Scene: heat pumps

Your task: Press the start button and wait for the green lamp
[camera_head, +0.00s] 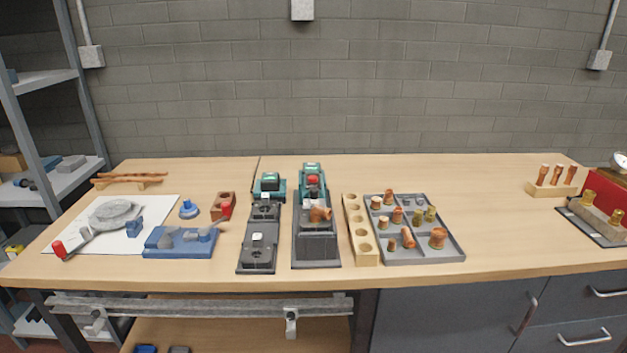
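Two dark fixtures stand side by side in the middle of the bench. The left fixture (257,255) has a pale square piece (257,237) on it and a teal box (269,186) with a green patch on top at its back end. The right fixture (316,249) carries a copper-coloured fitting (321,214). Behind that fitting is another teal unit (312,169) with a red round part (313,180). Which part is the start button, and whether any lamp is lit, I cannot tell at this size. Neither of my grippers is in view.
A wooden block with holes (352,203) and a grey compartment tray (452,250) of copper and brass fittings stand right of the fixtures. A blue fixture (180,251) and white sheet (72,222) lie left.

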